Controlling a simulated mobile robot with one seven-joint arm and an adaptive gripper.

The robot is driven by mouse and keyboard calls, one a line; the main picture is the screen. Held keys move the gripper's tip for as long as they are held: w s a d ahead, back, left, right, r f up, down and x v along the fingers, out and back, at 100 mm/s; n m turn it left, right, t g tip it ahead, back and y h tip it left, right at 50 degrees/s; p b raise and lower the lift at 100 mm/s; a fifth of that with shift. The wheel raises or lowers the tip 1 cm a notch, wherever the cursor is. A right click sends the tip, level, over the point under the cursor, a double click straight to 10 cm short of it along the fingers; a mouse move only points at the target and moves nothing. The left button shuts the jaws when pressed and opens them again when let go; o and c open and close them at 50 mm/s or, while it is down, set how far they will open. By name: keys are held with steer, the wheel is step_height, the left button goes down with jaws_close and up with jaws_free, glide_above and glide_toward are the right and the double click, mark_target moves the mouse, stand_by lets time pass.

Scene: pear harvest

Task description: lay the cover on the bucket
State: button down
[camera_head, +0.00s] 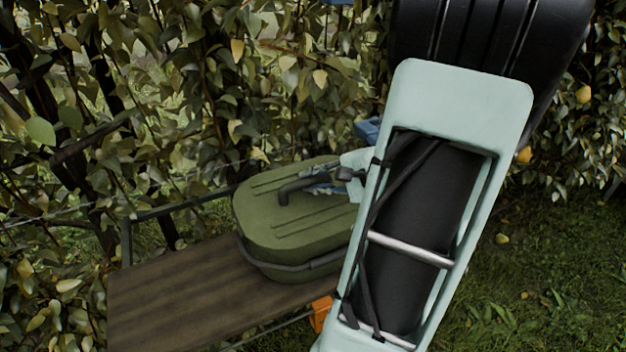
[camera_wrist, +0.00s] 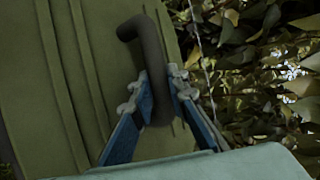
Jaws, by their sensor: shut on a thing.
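The olive-green cover (camera_head: 265,212) lies over the olive-green bucket (camera_head: 290,274), close to level. A dark bail runs round the bucket's near side. The rim is mostly hidden, so I cannot tell whether the cover is fully seated. My gripper (camera_head: 322,184) is shut on the cover's dark bent handle (camera_head: 296,186). In the wrist view the blue fingers of my gripper (camera_wrist: 162,92) close around the handle (camera_wrist: 145,40), above the ribbed cover (camera_wrist: 60,90). My arm hides the right side of the cover and bucket in the head view.
The bucket stands on a brown wooden plank (camera_head: 165,300) with thin metal rails by it. An orange part (camera_head: 320,313) shows at the plank's near edge. Dense foliage (camera_head: 200,90) stands close behind. Grass (camera_head: 510,290) lies open at the right.

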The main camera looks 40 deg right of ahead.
steer(key=shift+f+b, duration=0.25)
steer(key=shift+b, duration=0.05)
steer(key=c, duration=1.9)
jaws_free()
steer(key=shift+r+p, duration=0.25)
steer(key=shift+p, duration=0.05)
steer(key=shift+s+d+r, duration=0.1)
steer(key=shift+s+r, duration=0.1)
steer(key=shift+s, duration=0.05)
steer(key=v, duration=1.1)
steer(key=shift+s+p, duration=0.2)
steer(key=shift+p, duration=0.2)
